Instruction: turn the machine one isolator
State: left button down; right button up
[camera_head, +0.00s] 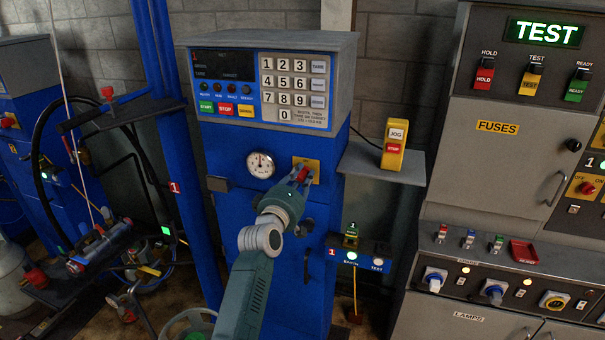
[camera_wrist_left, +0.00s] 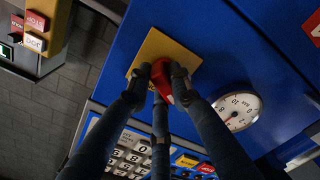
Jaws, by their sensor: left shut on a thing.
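The isolator is a red handle (camera_wrist_left: 161,80) on a yellow plate (camera_wrist_left: 163,50), on the front of the blue machine cabinet (camera_head: 227,240). In the head view the yellow plate (camera_head: 312,165) shows below the keypad, right of a round dial. My left gripper (camera_head: 300,176) reaches up from below and is shut on the red handle. In the left wrist view its fingers (camera_wrist_left: 161,85) close around the handle from both sides. The fingers hide part of the handle, so its exact angle is hard to tell. My right gripper is not in view.
The dial gauge (camera_head: 260,164) is just left of the gripper. A shelf (camera_head: 384,163) with a yellow JOG/STOP box (camera_head: 394,145) sticks out to the right. The keypad (camera_head: 294,82) is above. A grey test bench (camera_head: 500,170) stands at the right.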

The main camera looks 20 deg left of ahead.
pick_arm(q)
jog(key=n+p, duration=0.1)
jog(key=n, duration=0.3)
jog(key=shift+a, duration=0.1)
jog(key=shift+n+p, duration=0.35)
jog(key=shift+n, duration=0.35)
jog(key=c, duration=1.5)
grip_release()
jog(key=shift+c, duration=0.2)
